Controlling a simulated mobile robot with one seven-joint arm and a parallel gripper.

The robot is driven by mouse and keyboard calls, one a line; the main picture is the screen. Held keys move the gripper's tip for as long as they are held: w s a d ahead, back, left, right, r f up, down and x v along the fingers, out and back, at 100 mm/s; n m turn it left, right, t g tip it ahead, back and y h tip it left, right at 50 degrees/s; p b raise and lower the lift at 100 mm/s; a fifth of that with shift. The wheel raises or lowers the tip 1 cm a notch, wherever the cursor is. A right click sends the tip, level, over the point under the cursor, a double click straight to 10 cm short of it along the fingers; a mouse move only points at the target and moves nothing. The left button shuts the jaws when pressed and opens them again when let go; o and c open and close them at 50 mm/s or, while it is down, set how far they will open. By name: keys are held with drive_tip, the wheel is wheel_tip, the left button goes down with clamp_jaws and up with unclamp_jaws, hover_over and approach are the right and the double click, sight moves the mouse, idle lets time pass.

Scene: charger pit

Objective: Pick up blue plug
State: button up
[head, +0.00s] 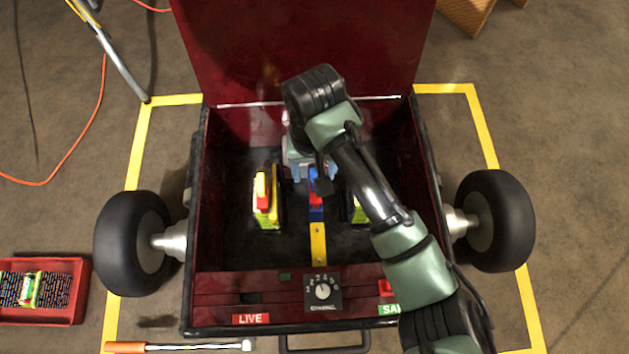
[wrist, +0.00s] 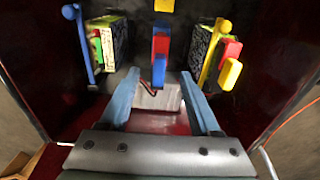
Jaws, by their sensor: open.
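A small blue piece with a red middle (head: 316,200), which I take for the blue plug, is at the centre of the dark red box. In the wrist view its near blue end (wrist: 159,70) shows between the fingertips, with the red part beyond it. My gripper (head: 311,174) is open above the box floor, at the rear end of this piece. In the wrist view my gripper (wrist: 160,75) has a finger on either side of the blue end, with gaps on both sides. I cannot tell the height between them. My arm hides part of the box's right side.
A yellow-and-black block (head: 267,205) stands left of the plug; another (head: 361,208) on the right is partly hidden. In the wrist view a blue bar (wrist: 80,40) and a yellow bar (wrist: 210,55) rise beside these blocks. Box walls and a raised lid (head: 305,40) surround the space.

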sight(315, 201)
wheel_tip(315, 201, down, 5)
drive_tip(key=b, duration=0.4)
drive_tip(key=shift+w+d+b, duration=0.1)
drive_tip(key=shift+b, duration=0.3)
clamp_jaws()
